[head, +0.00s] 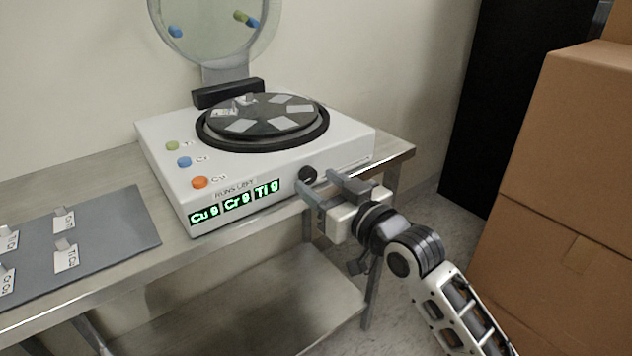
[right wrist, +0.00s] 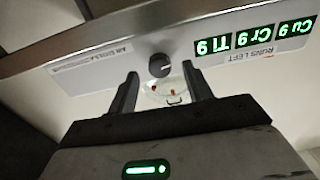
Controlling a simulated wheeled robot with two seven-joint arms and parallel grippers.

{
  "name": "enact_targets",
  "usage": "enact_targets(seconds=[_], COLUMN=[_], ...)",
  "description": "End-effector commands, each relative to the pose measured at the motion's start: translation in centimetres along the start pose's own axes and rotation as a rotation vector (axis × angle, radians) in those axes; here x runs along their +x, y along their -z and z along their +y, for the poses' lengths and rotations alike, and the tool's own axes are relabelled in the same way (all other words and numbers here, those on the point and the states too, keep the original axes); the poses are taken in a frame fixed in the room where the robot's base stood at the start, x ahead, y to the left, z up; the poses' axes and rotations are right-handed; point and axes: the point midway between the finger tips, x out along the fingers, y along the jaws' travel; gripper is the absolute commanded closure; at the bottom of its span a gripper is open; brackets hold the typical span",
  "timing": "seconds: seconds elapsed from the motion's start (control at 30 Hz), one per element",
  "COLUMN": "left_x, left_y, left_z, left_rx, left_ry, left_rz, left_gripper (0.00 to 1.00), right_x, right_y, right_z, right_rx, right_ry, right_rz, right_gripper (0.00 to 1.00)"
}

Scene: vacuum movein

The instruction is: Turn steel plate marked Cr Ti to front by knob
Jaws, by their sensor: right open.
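The white machine (head: 270,170) carries a dark round turntable (head: 262,131) with several light grey patches. A small plate (head: 225,111) with a tab stands on its left rear part; its marking is too small to read. The black knob (head: 308,174) is on the machine's front face, right of the green Cu, Cr and Ti readouts. My right gripper (head: 318,181) is open in front of the knob. In the right wrist view the knob (right wrist: 159,65) shows just beyond and between the two fingertips (right wrist: 160,74), with nothing held. My left gripper is out of view.
A grey mat (head: 110,248) on the left of the bench holds several labelled plates, one seemingly marked Cr Ti (head: 64,220). Cardboard boxes (head: 560,150) stand at the right.

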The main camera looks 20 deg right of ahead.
Motion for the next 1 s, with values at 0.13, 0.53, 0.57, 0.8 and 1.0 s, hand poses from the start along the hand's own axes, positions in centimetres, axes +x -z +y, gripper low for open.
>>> enact_targets(seconds=[0.13,0.53,0.57,0.8,1.0], left_x=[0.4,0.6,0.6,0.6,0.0], left_y=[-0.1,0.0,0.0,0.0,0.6], left_z=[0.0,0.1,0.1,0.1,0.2], left_rx=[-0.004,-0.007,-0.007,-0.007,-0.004], left_ry=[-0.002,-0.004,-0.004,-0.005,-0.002], left_rz=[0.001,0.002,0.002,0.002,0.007], left_gripper=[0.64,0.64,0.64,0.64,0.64], right_x=[1.5,1.9,1.9,1.9,1.9], right_y=[0.0,0.0,0.0,0.0,0.1], right_z=[0.0,0.0,0.0,0.0,0.0], right_rx=[0.000,0.000,0.000,0.001,0.034], right_ry=[0.000,0.000,0.000,0.000,0.000], right_rz=[0.000,-0.001,-0.001,-0.001,-0.002], right_gripper=[0.50,0.61,0.69,0.94,0.94])
